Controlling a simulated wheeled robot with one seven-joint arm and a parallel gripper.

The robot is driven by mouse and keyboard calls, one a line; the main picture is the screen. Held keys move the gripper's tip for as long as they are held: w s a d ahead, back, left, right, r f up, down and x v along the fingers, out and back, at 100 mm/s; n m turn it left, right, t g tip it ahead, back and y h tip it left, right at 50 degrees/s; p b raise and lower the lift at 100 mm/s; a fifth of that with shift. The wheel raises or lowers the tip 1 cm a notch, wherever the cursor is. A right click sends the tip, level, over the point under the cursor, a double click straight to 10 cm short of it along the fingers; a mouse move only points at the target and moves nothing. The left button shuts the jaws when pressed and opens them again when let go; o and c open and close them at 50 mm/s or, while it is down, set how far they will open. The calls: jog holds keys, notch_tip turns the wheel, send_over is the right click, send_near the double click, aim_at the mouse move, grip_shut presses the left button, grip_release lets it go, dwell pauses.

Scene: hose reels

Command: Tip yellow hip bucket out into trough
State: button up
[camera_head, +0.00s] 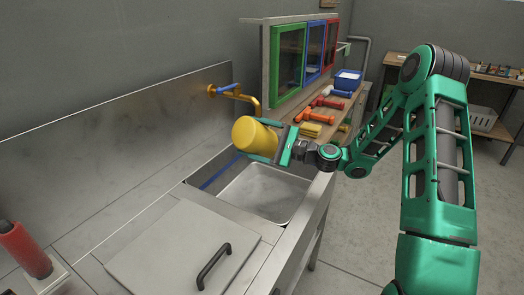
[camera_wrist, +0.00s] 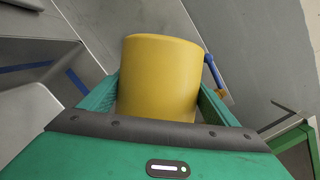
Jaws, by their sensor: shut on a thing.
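The yellow hip bucket (camera_head: 254,137) is held in the air, tilted onto its side, with its rounded end toward the left. My gripper (camera_head: 284,146) is shut on it. In the wrist view the bucket (camera_wrist: 160,75) fills the space between the two green fingers of my gripper (camera_wrist: 160,105). The bucket's opening and contents cannot be made out. The metal trough (camera_head: 265,190) is below the bucket, set in the steel counter. The bucket is over the trough's far part, clear of its floor.
A brass tap (camera_head: 238,96) with a blue handle is on the wall behind the bucket. A wooden shelf holds orange and red tools (camera_head: 316,117) and a blue bin (camera_head: 348,79). Green, blue and red framed panels stand behind. A lid with a black handle (camera_head: 214,266) lies in front.

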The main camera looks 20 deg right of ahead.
jog(key=shift+w+d+r+m, duration=0.2)
jog(key=shift+d+m, duration=0.1)
jog(key=shift+m, duration=0.1)
jog(key=a+n, duration=0.1)
jog(key=s+a+f+n, duration=0.1)
jog(key=s+a+n+h, duration=0.1)
jog(key=n, duration=0.1)
jog(key=shift+s+a+f+g, duration=0.1)
jog(key=shift+a+f+g, duration=0.1)
jog(key=shift+f+g, duration=0.2)
jog(key=shift+f+n, duration=0.2)
jog(key=shift+n, duration=0.2)
jog(key=shift+s+a+f+n+h+p, duration=0.3)
jog(key=shift+s+a+f+n+h, duration=0.15)
jog(key=shift+a+f+n, duration=0.3)
notch_tip(320, 180, down, 8)
jog(key=s+a+n+h+p, duration=0.2)
jog(key=a+n+h, duration=0.15)
jog(key=n, duration=0.35)
jog(key=r+n+t+h+p, duration=0.1)
jog(key=n, duration=0.1)
jog(key=r+n+t+h+p, duration=0.1)
jog(key=n+p, duration=0.1)
jog(key=n, duration=0.1)
jog(key=r+n+h+p, duration=0.1)
jog(key=r+n, duration=0.1)
jog(key=shift+s+a+n+t+h+p, duration=0.1)
jog(key=shift+s+n+t+h+p, duration=0.25)
jog(key=shift+t+h, duration=0.05)
